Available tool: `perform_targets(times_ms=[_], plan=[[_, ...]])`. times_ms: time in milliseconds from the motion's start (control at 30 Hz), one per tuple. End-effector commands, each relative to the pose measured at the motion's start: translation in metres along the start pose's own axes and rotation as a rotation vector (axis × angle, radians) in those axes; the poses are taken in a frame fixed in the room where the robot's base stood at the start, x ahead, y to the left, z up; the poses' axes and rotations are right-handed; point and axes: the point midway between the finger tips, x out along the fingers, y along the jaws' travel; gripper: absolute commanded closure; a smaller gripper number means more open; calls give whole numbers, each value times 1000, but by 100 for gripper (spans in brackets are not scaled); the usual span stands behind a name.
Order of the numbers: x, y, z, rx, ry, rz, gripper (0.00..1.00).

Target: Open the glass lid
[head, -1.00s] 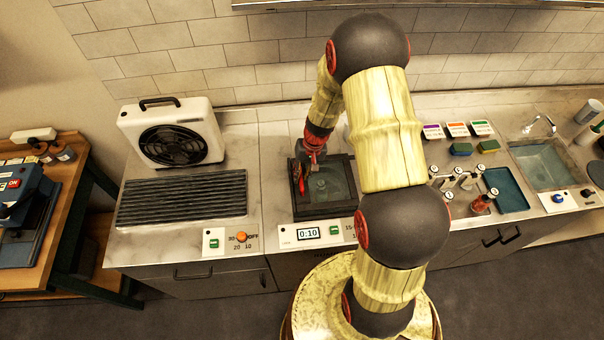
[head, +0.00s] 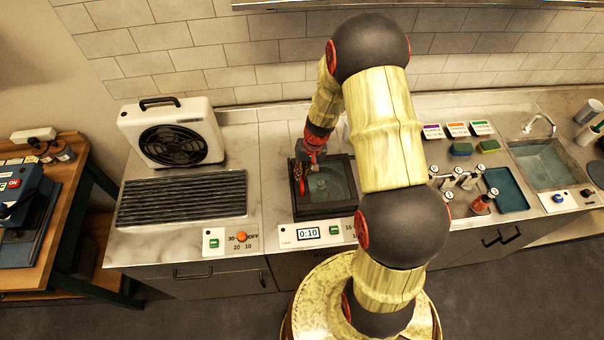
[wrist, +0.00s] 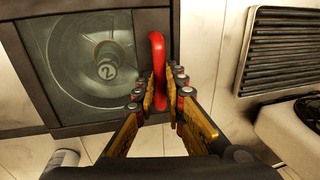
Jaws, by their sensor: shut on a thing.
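The glass lid (head: 327,184) lies flat in a dark frame over the square basin in the middle of the counter; it also shows in the wrist view (wrist: 75,50). Through the glass I see a round part marked 2. A red bar handle (wrist: 158,62) stands along the lid's edge. My gripper (wrist: 160,98) is shut on the red handle, with a finger on each side of it. In the head view my gripper (head: 301,178) is over the lid's left side, and small there. I see no clear gap under the lid.
A timer panel (head: 308,233) reading 0:10 is in front of the basin. A dark slatted grille (head: 182,197) and a white fan unit (head: 170,132) stand to the left. A blue tray (head: 507,190) and a sink (head: 545,165) are to the right.

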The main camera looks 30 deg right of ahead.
Motion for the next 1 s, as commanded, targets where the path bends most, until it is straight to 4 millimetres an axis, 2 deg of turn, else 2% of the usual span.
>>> perform_targets(times_ms=[167, 267, 700, 900, 1000], plan=[[-1, 13, -1, 4, 3, 0, 100], [-4, 31, -1, 5, 4, 0, 100], [-27, 150, -1, 6, 4, 1, 100], [-36, 188, -1, 3, 3, 1, 100], [-39, 199, -1, 3, 2, 0, 100]])
